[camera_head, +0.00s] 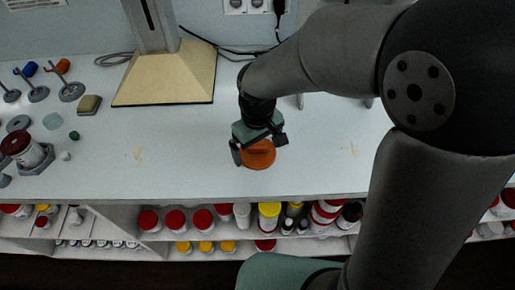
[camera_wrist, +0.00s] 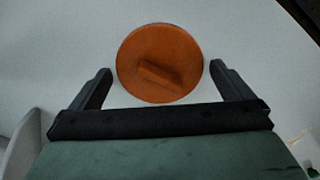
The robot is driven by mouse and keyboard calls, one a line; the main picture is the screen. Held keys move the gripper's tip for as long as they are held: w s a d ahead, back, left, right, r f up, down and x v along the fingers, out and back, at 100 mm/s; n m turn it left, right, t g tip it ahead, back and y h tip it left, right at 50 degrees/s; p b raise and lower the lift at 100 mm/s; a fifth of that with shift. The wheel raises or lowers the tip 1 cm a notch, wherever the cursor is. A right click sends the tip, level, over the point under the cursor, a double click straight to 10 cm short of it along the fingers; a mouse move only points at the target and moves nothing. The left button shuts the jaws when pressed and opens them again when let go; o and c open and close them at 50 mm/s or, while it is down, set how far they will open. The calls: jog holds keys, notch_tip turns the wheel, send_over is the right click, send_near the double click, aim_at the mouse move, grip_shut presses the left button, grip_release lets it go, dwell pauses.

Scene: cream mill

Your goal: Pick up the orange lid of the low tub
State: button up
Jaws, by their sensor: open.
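The orange lid (camera_head: 261,157) is a round disc on the white bench top, near its front edge. In the wrist view the orange lid (camera_wrist: 160,52) shows a raised bar-shaped handle across its middle. My gripper (camera_head: 258,150) is just above the lid and partly covers it in the head view. In the wrist view my gripper (camera_wrist: 160,78) is open, with one dark finger on each side of the lid's near part. The fingers appear apart from the lid. Whether a tub is under the lid cannot be told.
A wooden board (camera_head: 165,88) with a metal post stands behind left. A red-capped jar (camera_head: 24,148) in a grey holder, a green cap (camera_head: 74,135) and small tools stand at the left. A shelf of jars (camera_head: 205,245) lies below the front edge. Bench left of my gripper is clear.

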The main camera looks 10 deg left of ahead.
jog(key=shift+f, duration=0.3)
jog(key=c, duration=0.6)
jog(key=shift+c, duration=0.2)
jog(key=shift+r, duration=0.15)
